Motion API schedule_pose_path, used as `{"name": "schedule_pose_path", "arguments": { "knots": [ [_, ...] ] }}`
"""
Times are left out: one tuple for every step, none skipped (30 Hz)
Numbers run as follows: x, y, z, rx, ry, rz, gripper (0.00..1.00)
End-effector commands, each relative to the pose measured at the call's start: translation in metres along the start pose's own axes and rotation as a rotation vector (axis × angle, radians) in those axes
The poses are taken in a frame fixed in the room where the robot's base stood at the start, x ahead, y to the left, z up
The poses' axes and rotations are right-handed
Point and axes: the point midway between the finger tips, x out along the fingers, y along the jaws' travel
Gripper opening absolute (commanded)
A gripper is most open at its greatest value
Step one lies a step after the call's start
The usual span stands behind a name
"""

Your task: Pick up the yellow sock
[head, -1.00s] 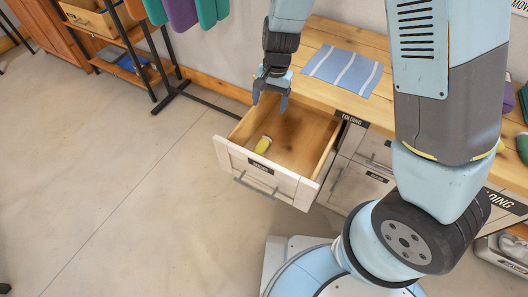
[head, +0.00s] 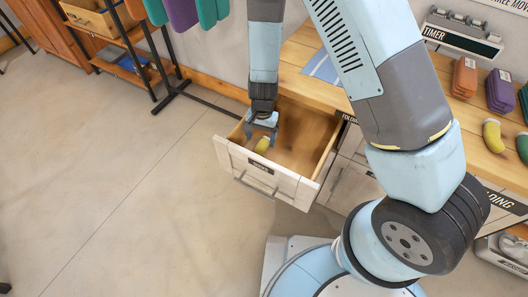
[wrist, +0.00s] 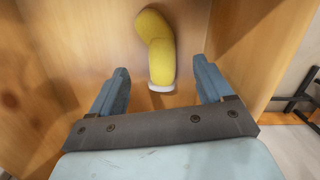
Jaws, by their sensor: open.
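The yellow sock (head: 262,145) lies on the floor of the open wooden drawer (head: 244,158), near its front left corner. In the wrist view the sock (wrist: 157,50) is bent, with its white cuff end toward my gripper. My gripper (head: 262,133) is inside the drawer opening, pointing down, just behind the sock. In the wrist view its two blue fingers (wrist: 160,90) are spread wide, with the cuff end between or just ahead of the tips. The gripper is empty. How far the tips are above the drawer floor I cannot tell.
The drawer's side wall (wrist: 258,50) is close to the right finger in the wrist view. The wooden counter (head: 300,60) stands behind, with a blue striped cloth (head: 322,66) partly hidden by my arm.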

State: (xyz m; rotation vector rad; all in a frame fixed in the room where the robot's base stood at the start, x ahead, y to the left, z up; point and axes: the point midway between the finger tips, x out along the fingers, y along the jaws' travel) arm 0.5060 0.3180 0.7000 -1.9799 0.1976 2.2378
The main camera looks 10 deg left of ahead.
Motion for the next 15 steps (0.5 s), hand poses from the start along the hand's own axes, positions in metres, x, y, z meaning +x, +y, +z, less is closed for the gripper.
{"name": "schedule_pose_path", "arguments": {
  "knots": [
    [0.004,0.000,0.000,0.001,0.000,0.000,0.80],
    [0.005,0.000,0.000,0.000,0.000,-0.001,0.80],
    [0.007,0.000,0.000,0.000,0.000,-0.001,0.80],
    [0.007,0.000,0.000,0.000,0.000,-0.001,0.80],
    [0.009,0.000,0.000,0.000,0.000,-0.001,0.80],
    [0.010,0.000,0.000,0.000,0.000,0.000,0.80],
    [0.012,0.001,0.000,0.000,-0.001,0.000,0.80],
    [0.015,0.001,0.000,0.000,-0.001,0.001,0.80],
    [0.019,0.002,0.000,0.001,-0.001,0.001,0.80],
    [0.023,0.002,0.000,0.002,-0.001,0.001,0.80],
    [0.026,0.002,0.001,0.002,-0.001,0.001,0.80],
    [0.032,0.003,0.002,0.001,-0.003,0.001,0.80],
    [0.036,0.003,0.001,0.001,-0.002,0.001,0.80],
    [0.040,0.003,0.001,0.001,-0.001,0.001,0.80],
    [0.044,0.003,0.001,0.002,-0.002,0.001,0.80]
  ]
}}
